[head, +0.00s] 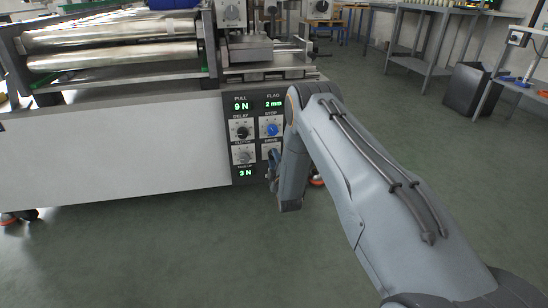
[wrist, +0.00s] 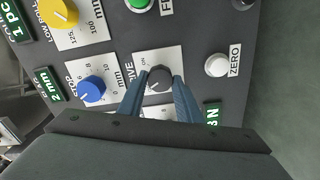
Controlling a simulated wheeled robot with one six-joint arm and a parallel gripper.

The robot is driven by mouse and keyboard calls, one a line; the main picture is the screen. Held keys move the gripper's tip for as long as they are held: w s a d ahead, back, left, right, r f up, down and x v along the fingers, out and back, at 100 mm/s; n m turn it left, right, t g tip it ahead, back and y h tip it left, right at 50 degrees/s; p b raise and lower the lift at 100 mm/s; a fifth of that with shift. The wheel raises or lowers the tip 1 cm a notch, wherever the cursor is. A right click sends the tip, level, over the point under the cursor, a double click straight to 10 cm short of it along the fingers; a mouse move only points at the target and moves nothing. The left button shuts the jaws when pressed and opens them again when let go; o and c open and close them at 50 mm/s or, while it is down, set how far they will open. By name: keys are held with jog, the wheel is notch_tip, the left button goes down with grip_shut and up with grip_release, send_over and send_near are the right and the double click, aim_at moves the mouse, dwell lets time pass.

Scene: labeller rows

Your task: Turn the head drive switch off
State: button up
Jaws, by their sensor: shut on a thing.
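The dark round knob of the drive switch (wrist: 159,76) sits on a white plate in the wrist view, with "ON" printed beside it and a partly covered label ending in "VE". My gripper (wrist: 160,86) has its two blue fingers closed on the sides of this knob. I cannot clearly tell which way the knob points. In the head view my gripper (head: 272,160) is at the lower right of the control panel (head: 256,114), and it and my arm hide most of the switch there.
A blue stop knob (wrist: 91,89), a yellow knob (wrist: 60,12) and a white zero button (wrist: 216,65) surround the switch in the wrist view. Green displays sit close by. The labeller's rollers (head: 110,55) are above left in the head view; open floor lies right.

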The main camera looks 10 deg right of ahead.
jog(key=shift+n+p, duration=0.6)
jog(key=shift+n, duration=1.1)
jog(key=shift+f, duration=0.1)
jog(key=o, duration=1)
jog(key=shift+o, duration=0.2)
jog(key=s+p, duration=0.3)
jog(key=s, duration=0.5)
